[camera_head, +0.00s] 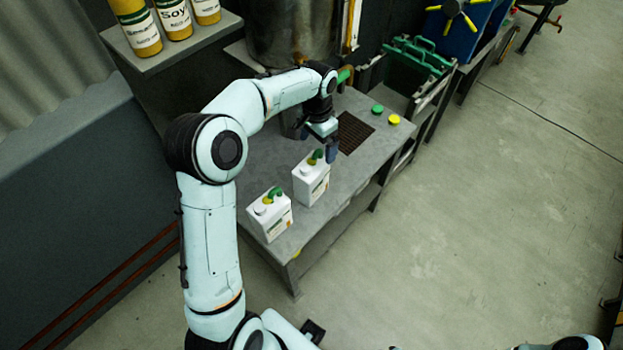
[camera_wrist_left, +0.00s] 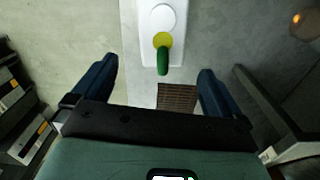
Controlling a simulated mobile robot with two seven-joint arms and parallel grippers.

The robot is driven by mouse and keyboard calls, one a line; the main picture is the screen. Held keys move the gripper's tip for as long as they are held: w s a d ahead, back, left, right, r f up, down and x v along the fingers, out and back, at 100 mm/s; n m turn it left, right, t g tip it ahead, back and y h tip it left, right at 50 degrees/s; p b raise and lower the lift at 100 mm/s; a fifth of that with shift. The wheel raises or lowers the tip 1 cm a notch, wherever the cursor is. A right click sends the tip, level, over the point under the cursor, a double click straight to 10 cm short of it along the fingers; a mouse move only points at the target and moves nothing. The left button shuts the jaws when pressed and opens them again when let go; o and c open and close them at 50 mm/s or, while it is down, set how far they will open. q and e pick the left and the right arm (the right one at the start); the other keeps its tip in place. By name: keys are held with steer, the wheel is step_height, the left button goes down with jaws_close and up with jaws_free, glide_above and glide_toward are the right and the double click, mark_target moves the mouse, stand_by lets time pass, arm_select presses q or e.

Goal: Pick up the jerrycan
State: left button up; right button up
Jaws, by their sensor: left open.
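Two white jerrycans with green-and-yellow handles stand upright on the grey metal table (camera_head: 352,190). One jerrycan (camera_head: 311,183) is nearer the grate; the other jerrycan (camera_head: 270,217) is nearer the table's front left corner. My left gripper (camera_head: 319,146) is open and empty, just above and behind the jerrycan nearer the grate. In the left wrist view, a white jerrycan top (camera_wrist_left: 178,40) with its round cap and green handle lies ahead, between the lines of the open fingers (camera_wrist_left: 157,70). No contact shows. My right gripper does not show.
A dark grate (camera_head: 354,132) is set in the table, with a green cap (camera_head: 377,109) and a yellow cap (camera_head: 394,120) beyond it. A large metal drum (camera_head: 290,35) stands behind. Labelled bottles (camera_head: 173,18) sit on a shelf at upper left. The floor at right is clear.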

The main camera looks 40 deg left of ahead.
mark_target(314, 157)
arm_select(q)
step_height(314, 157, down, 3)
steer(key=shift+r, duration=0.15)
steer(key=f, duration=0.4)
steer(key=shift+s+a+f, duration=0.15)
steer(key=shift+s, duration=0.2)
steer(key=shift+f, duration=0.3)
steer(key=shift+c, duration=0.3)
steer(key=shift+r, duration=0.1)
steer(key=c, duration=1.8)
